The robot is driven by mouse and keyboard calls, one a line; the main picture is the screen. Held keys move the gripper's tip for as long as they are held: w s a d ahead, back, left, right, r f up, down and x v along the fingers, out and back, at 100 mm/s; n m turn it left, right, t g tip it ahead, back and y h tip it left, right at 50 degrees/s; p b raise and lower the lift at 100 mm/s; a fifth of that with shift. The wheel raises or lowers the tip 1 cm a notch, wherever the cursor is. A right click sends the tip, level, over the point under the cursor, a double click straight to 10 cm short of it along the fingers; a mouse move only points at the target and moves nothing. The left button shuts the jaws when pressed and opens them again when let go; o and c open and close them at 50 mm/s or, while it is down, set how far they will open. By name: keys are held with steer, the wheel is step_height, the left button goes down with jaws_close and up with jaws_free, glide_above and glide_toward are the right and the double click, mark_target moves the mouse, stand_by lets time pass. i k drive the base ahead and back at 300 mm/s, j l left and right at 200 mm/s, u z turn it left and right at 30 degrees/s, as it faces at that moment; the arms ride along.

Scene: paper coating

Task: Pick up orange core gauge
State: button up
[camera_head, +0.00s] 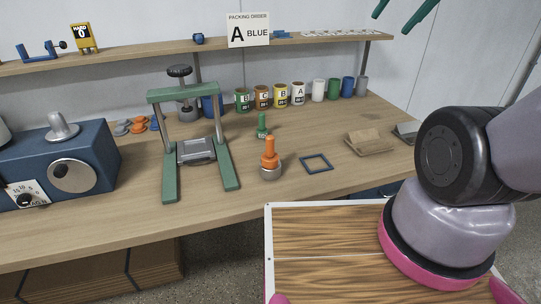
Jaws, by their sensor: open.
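The orange core gauge (269,153) stands upright on the wooden bench, right of the green-framed press. Its lower end meets a short grey metal ring (270,172); I cannot tell whether it sits in or on it. My gripper (390,25) shows only as two dark green fingertips at the top right edge. They are apart, with nothing between them, high above and well away from the gauge. The rest of my gripper is out of frame.
A green gauge (262,127) stands close behind the orange one. A dark square frame (316,163) lies just right. The green press (228,165) stands left. Labelled cups (262,98) line the back under a shelf (150,54). Bench space in front of the gauge is clear.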

mark_target(269, 159)
steer(key=k+j, duration=0.1)
steer(key=j, duration=0.8)
steer(key=k+j+z, duration=0.1)
steer(key=j, duration=0.3)
steer(key=k+j, duration=0.15)
steer(key=j, duration=0.75)
steer(key=k+z, duration=0.05)
